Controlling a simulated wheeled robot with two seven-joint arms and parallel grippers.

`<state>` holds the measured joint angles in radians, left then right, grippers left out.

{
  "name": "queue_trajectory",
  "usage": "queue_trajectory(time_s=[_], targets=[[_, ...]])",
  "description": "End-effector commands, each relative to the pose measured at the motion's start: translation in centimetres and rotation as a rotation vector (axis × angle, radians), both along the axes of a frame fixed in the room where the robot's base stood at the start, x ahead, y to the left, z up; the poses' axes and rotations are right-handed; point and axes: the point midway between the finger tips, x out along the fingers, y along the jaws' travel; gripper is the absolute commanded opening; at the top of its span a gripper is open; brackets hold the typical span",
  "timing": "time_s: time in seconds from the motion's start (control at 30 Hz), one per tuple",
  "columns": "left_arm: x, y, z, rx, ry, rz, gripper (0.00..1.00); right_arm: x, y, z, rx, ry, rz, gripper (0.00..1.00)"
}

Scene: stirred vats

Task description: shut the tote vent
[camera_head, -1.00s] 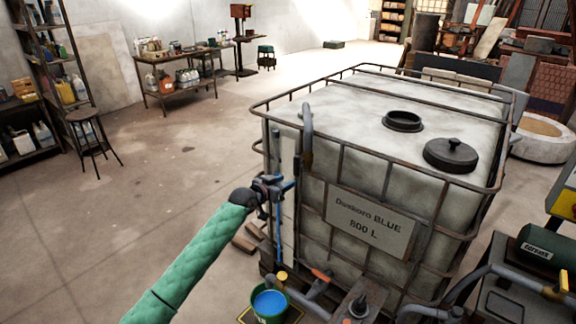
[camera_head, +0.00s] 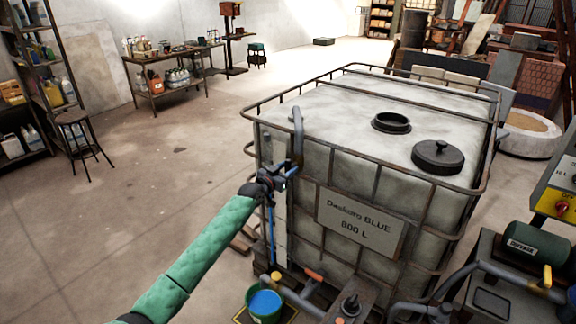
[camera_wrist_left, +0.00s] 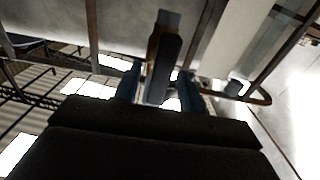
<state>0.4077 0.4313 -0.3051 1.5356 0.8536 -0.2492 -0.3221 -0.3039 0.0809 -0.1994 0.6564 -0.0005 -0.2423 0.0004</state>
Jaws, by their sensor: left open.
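A grey bent pipe (camera_head: 298,125) rises at the tote's near left corner. Which part is the vent I cannot tell for sure. My left gripper (camera_head: 286,172) is open at the foot of that pipe. In the left wrist view, a dark upright piece with a yellowish edge (camera_wrist_left: 163,60) stands between its fingers; contact is unclear. My right gripper is out of view.
The cage's top rail (camera_head: 370,148) runs around the tote beside my left arm. A green bucket of blue liquid (camera_head: 265,305) stands below. Pipes and a green motor (camera_head: 537,243) are at lower right. Open floor (camera_head: 150,190) lies left, with a stool (camera_head: 77,140).

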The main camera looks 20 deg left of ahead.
Motion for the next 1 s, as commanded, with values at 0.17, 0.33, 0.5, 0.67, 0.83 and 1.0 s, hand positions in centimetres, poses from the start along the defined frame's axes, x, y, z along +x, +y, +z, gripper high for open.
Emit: queue_trajectory(time_s=[0.17,0.33,0.5,0.67,0.83,1.0], targets=[[0.82,-0.24,0.09,-0.002,0.000,0.001,0.41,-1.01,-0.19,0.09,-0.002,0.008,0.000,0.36],[0.88,-0.29,0.01,-0.001,-0.001,0.001,0.41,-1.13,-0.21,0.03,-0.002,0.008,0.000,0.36],[0.87,-0.29,0.02,-0.001,-0.001,0.001,0.29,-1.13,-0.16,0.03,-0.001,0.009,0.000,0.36],[0.87,-0.27,0.02,-0.001,-0.001,0.001,0.00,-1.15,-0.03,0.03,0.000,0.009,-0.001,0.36],[0.86,-0.27,-0.02,0.003,-0.002,0.001,0.00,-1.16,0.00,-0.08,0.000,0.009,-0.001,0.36],[0.85,-0.28,-0.22,0.038,-0.014,0.001,0.00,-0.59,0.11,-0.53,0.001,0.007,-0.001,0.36]])
